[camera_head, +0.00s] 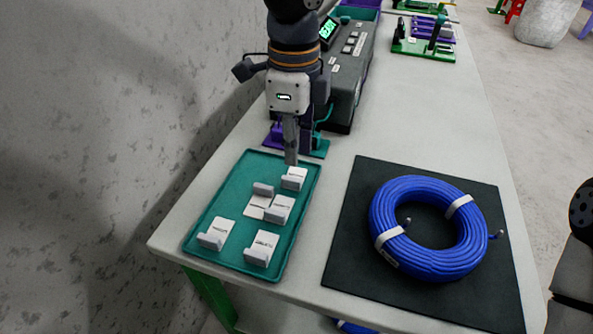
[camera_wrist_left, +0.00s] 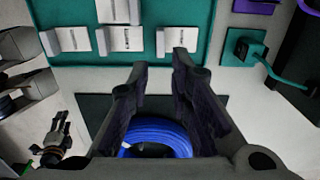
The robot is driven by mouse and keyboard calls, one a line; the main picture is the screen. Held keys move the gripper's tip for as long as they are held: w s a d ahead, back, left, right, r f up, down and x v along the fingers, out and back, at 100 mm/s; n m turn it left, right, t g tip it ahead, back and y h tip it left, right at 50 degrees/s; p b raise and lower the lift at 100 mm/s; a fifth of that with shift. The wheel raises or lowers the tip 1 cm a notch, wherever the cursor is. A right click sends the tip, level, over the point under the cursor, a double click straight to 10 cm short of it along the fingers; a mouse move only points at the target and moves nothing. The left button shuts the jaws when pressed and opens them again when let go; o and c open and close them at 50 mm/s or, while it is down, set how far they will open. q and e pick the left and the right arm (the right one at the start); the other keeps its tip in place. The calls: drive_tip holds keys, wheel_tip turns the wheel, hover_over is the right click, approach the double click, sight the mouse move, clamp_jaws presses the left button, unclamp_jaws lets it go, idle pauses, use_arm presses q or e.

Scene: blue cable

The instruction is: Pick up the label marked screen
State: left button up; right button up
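Several white labels with raised tabs lie on the teal tray (camera_head: 233,188). Their print is too small to read, so I cannot tell which one is marked screen. My left gripper (camera_head: 290,160) points down over the tray's far end, beside the farthest label (camera_head: 294,178). In the left wrist view the left gripper (camera_wrist_left: 160,62) is open and empty, with a label (camera_wrist_left: 178,40) just beyond its fingertips. Other labels are in the tray's middle (camera_head: 279,208) and near end (camera_head: 262,248). In the left wrist view my right gripper (camera_wrist_left: 55,135) shows small; its opening is unclear.
A coiled blue cable (camera_head: 382,218) lies on a black mat (camera_head: 345,250) right of the tray. A dark device with a green display (camera_head: 347,68) stands behind, with teal and purple stands (camera_head: 318,148) beside it.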

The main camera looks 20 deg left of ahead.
sight(295, 179)
use_arm(q)
wheel_tip(295, 179, down, 8)
drive_tip(key=shift+r, duration=0.2)
clamp_jaws()
